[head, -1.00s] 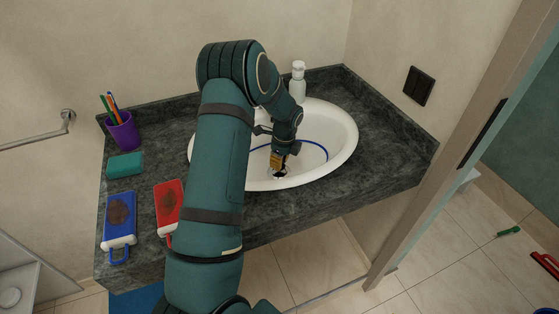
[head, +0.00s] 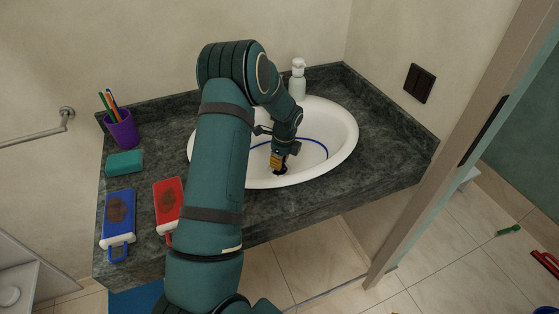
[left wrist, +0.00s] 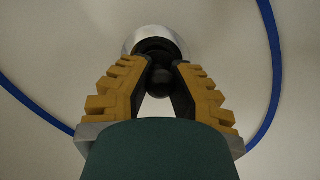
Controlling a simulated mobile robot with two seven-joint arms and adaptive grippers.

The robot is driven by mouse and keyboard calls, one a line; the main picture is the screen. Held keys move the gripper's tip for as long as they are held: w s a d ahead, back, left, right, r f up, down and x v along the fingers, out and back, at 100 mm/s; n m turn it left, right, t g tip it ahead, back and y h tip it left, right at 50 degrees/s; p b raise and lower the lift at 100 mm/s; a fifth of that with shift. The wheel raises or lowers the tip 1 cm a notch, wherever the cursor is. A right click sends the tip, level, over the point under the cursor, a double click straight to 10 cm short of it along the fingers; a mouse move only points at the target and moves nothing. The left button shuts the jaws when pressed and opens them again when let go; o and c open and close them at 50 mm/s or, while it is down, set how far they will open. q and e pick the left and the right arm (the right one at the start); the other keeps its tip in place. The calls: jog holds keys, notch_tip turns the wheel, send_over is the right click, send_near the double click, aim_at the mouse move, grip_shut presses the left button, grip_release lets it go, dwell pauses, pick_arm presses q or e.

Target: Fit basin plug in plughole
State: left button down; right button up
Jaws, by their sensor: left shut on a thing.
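The white oval basin (head: 348,140) is set in a dark stone counter. My left gripper (head: 280,165), with yellow fingers, points down into it and is shut on the black plug, whose round knob (left wrist: 160,80) shows between the fingertips in the left wrist view. The shiny metal rim of the plughole (left wrist: 178,38) shows just beyond the fingertips, around a dark centre. Fingers and knob partly hide this spot, so I cannot tell whether the plug is seated or just above the hole. My right gripper is not in view.
A blue line (head: 318,143) curves around inside the basin. A soap dispenser (head: 298,82) stands behind it. A purple cup (head: 122,130), green sponge (head: 124,163), and blue (head: 118,220) and red (head: 168,200) items lie on the left. The counter right of the basin is clear.

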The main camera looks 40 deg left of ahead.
pick_arm(q)
jog(key=shift+f, duration=0.5)
dwell(0.3)
jog(key=c, duration=0.9)
grip_release()
jog(key=shift+r, duration=0.1)
jog(key=shift+c, duration=0.2)
jog(key=o, duration=0.4)
jog(key=shift+r, duration=0.1)
jog(key=shift+c, duration=0.3)
